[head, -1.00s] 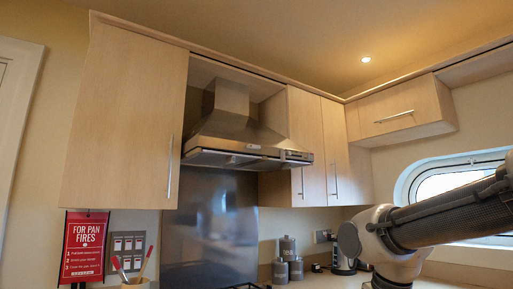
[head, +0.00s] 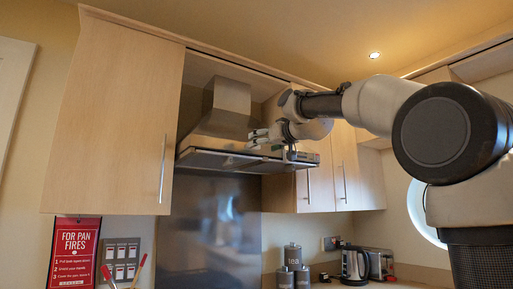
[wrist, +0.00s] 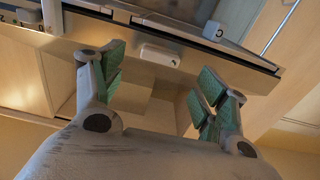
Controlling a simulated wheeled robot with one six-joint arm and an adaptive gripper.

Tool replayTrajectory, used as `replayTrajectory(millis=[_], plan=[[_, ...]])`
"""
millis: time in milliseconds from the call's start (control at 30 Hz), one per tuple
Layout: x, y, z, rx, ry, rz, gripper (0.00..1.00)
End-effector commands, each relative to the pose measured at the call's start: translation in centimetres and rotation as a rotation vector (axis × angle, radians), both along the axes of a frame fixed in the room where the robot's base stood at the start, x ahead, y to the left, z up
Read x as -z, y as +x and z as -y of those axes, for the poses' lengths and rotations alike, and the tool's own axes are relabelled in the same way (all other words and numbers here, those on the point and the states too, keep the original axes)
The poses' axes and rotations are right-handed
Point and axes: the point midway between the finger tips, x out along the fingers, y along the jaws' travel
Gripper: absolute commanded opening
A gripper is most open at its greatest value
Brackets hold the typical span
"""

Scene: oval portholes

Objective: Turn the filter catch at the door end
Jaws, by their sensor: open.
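The steel cooker hood (head: 225,120) hangs between wall cupboards, its lower edge running across the middle of the head view. In the wrist view the hood's edge (wrist: 255,58) crosses the top. A small pale rectangular piece (wrist: 160,54), possibly a filter catch, sits on that edge between my fingers in the picture, with no visible contact. I cannot tell which end of the hood it is at. My gripper (wrist: 160,75) is open and empty, its green-padded fingers spread wide. In the head view my gripper (head: 258,136) is in front of the hood, covering part of it.
A pale block with a dark mark (wrist: 215,32) is near the hood edge. A tall cupboard (head: 110,120) is left of the hood, another (head: 312,188) right. A red pan-fire sign (head: 75,255), canisters (head: 293,262) and a kettle (head: 354,264) are below. A door frame (head: 12,95) stands far left.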

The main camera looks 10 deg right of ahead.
Motion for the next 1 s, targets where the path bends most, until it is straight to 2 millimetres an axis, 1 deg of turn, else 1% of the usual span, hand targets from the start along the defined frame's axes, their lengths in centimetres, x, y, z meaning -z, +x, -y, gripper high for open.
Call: replayTrajectory(millis=[33, 100, 300, 433, 667, 767, 900, 933, 1000], plan=[[0.2, 1.0, -0.4, -0.001, -0.001, -0.003, 0.73], [0.2, 2.2, -0.7, -0.001, -0.001, -0.004, 0.73], [0.1, 4.7, -1.5, -0.001, 0.0, -0.003, 0.73], [0.1, 5.3, -1.8, -0.001, 0.0, -0.004, 0.73], [0.1, 5.4, -1.8, 0.0, 0.0, -0.004, 0.73], [0.1, 5.4, -1.7, 0.0, 0.0, -0.004, 0.57], [0.1, 5.4, -1.7, 0.0, 0.0, -0.004, 0.31], [0.1, 5.4, -1.7, 0.0, 0.0, -0.004, 0.28], [0.1, 5.4, -1.7, 0.0, 0.0, -0.004, 0.28]])
